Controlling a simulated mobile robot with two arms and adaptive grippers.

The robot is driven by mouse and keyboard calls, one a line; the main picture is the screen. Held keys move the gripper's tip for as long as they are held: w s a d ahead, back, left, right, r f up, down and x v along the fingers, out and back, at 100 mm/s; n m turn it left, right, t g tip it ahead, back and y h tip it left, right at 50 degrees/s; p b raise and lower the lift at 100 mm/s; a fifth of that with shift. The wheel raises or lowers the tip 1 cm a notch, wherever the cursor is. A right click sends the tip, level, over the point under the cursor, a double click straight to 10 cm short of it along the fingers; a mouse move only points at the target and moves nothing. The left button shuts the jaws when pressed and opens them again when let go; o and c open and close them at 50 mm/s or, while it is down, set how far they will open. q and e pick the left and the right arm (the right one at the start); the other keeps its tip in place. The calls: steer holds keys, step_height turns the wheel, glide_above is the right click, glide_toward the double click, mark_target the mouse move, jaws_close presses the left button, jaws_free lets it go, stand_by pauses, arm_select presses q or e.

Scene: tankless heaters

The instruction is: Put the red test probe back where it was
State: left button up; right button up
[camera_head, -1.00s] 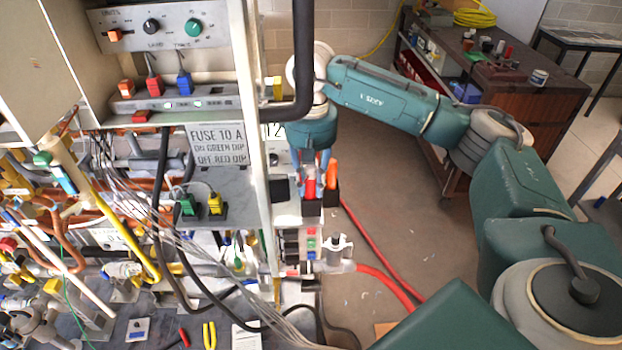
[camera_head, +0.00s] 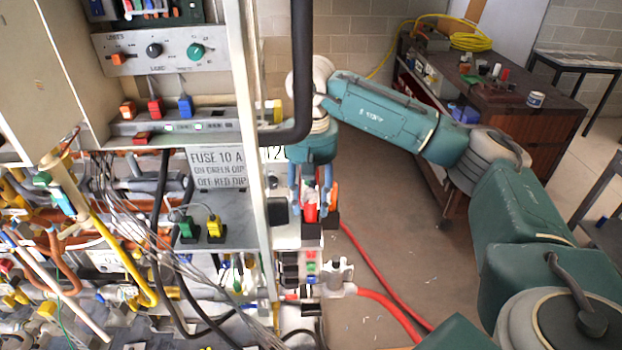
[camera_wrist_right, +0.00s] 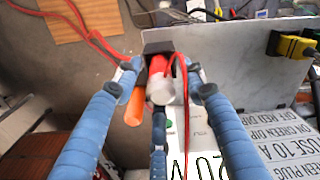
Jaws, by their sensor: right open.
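The red test probe (camera_head: 310,212) stands upright in a black holder (camera_head: 312,230) on the right side of the panel. In the right wrist view the red probe (camera_wrist_right: 157,66) shows from above, with a pale round end and a red lead, at the black holder (camera_wrist_right: 160,47). My right gripper (camera_head: 310,192) is open, with its blue fingers on either side of the probe; it also shows in the right wrist view (camera_wrist_right: 163,78). Whether a finger touches the probe I cannot tell. My left gripper is not in view.
An orange probe (camera_wrist_right: 134,107) is close beside the red one, near a finger. Thick black pipe (camera_head: 302,70) runs down left of my right arm. A red hose (camera_head: 380,300) lies below right. A brown workbench (camera_head: 520,110) stands behind; the floor between is mostly clear.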

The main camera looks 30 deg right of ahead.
step_height(320, 180, up, 6)
steer(key=shift+b, duration=0.75)
steer(key=shift+r, duration=2.05)
